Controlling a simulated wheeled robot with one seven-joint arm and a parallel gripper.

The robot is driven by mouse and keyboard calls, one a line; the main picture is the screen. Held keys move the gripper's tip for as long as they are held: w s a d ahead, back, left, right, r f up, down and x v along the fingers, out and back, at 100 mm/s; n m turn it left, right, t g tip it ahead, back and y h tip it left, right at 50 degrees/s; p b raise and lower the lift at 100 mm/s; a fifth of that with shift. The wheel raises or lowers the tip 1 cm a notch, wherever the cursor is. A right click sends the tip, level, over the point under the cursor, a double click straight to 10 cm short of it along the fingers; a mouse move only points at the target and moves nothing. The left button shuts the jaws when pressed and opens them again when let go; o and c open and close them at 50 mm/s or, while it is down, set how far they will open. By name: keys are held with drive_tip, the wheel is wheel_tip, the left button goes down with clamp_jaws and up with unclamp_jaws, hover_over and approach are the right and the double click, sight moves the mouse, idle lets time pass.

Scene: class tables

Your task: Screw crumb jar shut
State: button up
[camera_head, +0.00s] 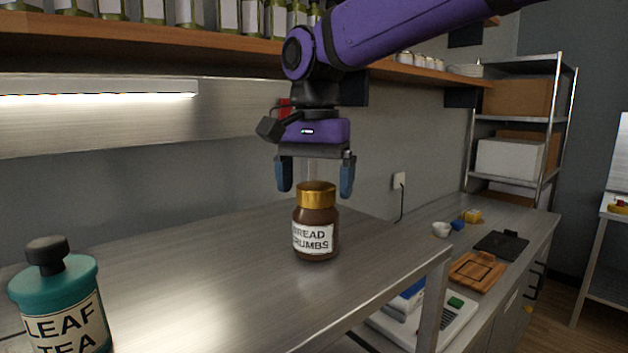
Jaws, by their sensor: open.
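The crumb jar (316,226) stands upright on the metal table in the middle of the head camera view. It is brown with a white "BREAD CRUMBS" label. A gold lid (316,194) sits on its mouth; I cannot tell how tight it is. My gripper (315,188) points down over the jar, its two blue-grey fingers apart. The left finger is left of the lid and the right finger right of it, with a visible gap on each side in this view. Whether the fingers are at the lid's depth is unclear.
A teal leaf tea jar (62,305) with a black knob stands at the front left. A wooden shelf (150,38) with bottles runs above, close to my arm. A lower counter at right holds a wooden board (477,271) and a white cup (441,230). The tabletop (190,265) between the jars is clear.

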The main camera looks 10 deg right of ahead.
drive_tip(key=shift+n, duration=0.3)
drive_tip(key=shift+n, duration=1.3)
drive_tip(key=shift+d+n, duration=0.15)
drive_tip(key=shift+n, duration=1.45)
drive_tip(key=c, duration=0.9)
drive_tip(key=m, duration=0.4)
drive_tip(key=shift+m, duration=0.4)
